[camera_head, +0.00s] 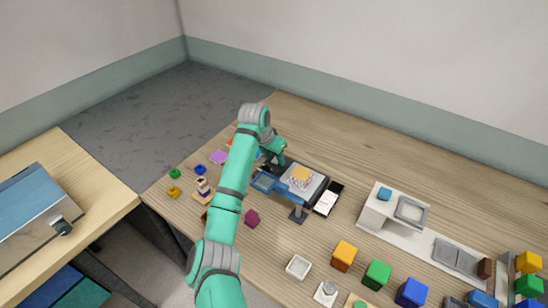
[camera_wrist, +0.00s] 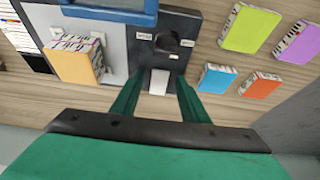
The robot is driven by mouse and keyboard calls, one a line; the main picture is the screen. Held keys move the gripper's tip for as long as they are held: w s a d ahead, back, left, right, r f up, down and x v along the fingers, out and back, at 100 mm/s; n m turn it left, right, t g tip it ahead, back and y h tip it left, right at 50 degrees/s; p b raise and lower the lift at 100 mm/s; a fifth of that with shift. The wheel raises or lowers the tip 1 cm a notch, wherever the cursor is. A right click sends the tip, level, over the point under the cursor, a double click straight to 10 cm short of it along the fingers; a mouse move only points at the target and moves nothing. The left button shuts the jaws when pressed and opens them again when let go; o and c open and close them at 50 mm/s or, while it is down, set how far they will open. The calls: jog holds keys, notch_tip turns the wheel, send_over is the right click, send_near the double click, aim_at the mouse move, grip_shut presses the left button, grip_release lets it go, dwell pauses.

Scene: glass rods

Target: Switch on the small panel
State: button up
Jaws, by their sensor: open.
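The small panel (camera_wrist: 148,22) is a dark grey plate in the upper middle of the wrist view. It has a round black knob (camera_wrist: 167,41), small white labels too small to read, and a pale lever or tab (camera_wrist: 159,81) at its lower edge. My gripper (camera_wrist: 160,80) is open, with its two green fingers apart on either side of the pale tab. Nothing is seen between them except that tab; I cannot tell if they touch it. In the head view my gripper (camera_head: 271,161) is over the table, and my arm largely hides the panel.
A grey plate with an orange-yellow block (camera_wrist: 78,62) and a blue frame (camera_wrist: 108,10) adjoin the panel. Green (camera_wrist: 250,28), purple (camera_wrist: 298,43), blue (camera_wrist: 216,78) and orange (camera_wrist: 257,85) blocks lie to its right. The table's back (camera_head: 350,145) is clear.

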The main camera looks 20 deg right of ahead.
grip_shut()
jog(key=shift+w+d+r+g+y, duration=0.15)
jog(key=shift+d+g+y, duration=0.15)
jog(key=shift+g+y, duration=0.15)
jog(key=shift+w+d+r+g+y, duration=0.1)
jog(key=shift+g+y, duration=0.25)
jog(key=shift+y, duration=0.2)
jog(key=shift+w+d+r+g+y, duration=0.1)
jog(key=shift+g+y, duration=0.2)
jog(key=shift+y, duration=0.2)
jog(key=shift+f, duration=0.1)
grip_release()
